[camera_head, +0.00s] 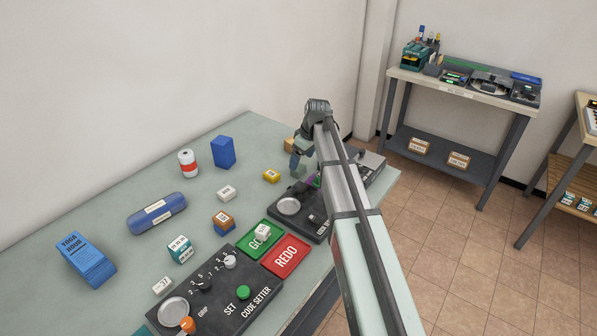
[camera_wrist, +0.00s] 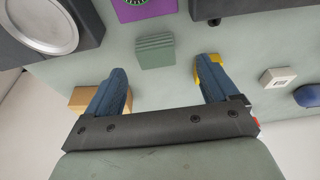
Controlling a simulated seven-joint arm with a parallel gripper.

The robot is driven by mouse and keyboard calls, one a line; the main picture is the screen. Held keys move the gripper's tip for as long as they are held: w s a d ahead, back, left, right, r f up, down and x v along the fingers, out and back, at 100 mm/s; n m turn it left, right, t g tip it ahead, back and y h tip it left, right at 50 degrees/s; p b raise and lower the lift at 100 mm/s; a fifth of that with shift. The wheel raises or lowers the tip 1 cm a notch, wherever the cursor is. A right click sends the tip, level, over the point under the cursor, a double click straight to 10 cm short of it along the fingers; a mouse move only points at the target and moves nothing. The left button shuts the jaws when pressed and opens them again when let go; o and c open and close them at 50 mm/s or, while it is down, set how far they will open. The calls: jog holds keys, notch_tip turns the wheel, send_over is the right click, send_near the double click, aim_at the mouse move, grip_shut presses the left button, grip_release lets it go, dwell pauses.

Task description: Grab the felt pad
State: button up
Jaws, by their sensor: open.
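A small green ribbed square (camera_wrist: 155,50), which looks like the felt pad, lies on the table in the wrist view, just ahead of my fingertips and between their lines. My gripper (camera_wrist: 162,74) is open, with its two blue fingers apart and nothing held between them. In the head view my gripper (camera_head: 301,152) hangs over the far right part of the table. I cannot make out the pad in the head view; my arm covers part of that area.
A tan block (camera_wrist: 84,97) is beside the left finger and a yellow block (camera_wrist: 215,74) is by the right finger. A purple piece (camera_wrist: 145,9) and dark devices (camera_wrist: 84,15) lie beyond the pad. A white block (camera_wrist: 279,77) sits farther right.

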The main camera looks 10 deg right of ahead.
aim_at(299, 167)
jog(key=x, duration=0.5)
jog(key=shift+w+d+r, duration=0.1)
jog(key=shift+w, duration=0.25)
jog(key=c, duration=1.1)
jog(key=shift+r, duration=0.1)
